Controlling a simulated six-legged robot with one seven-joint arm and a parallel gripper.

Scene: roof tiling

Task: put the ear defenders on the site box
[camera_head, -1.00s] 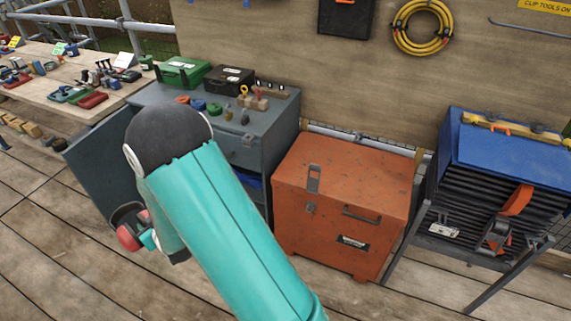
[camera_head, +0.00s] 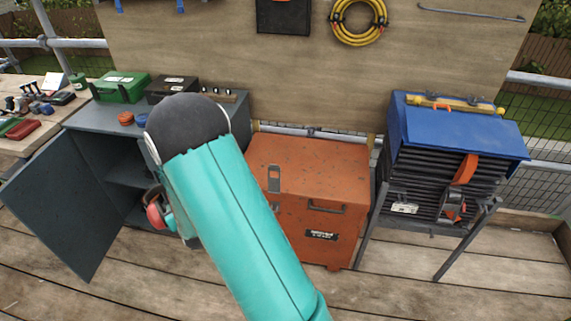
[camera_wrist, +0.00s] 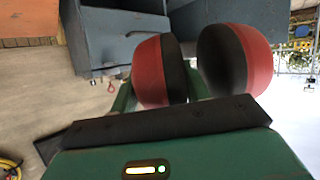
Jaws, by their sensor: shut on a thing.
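The ear defenders, with red and black cups, fill the upper middle of the wrist view (camera_wrist: 160,72). My gripper (camera_wrist: 160,100) is shut on them. In the head view the ear defenders (camera_head: 154,213) show as a small red cup left of my teal arm, in front of the open grey cabinet. The gripper itself is mostly hidden behind my arm there. The site box is the orange metal chest (camera_head: 318,168) right of my arm, with its lid shut. The visible part of its top is bare; my arm hides its left front part.
The grey cabinet (camera_head: 75,120) has its door (camera_head: 62,210) swung open at left. Green and black cases (camera_head: 121,87) stand on it. A blue-topped rack on legs (camera_head: 455,135) stands right of the site box. Plank floor in front is clear.

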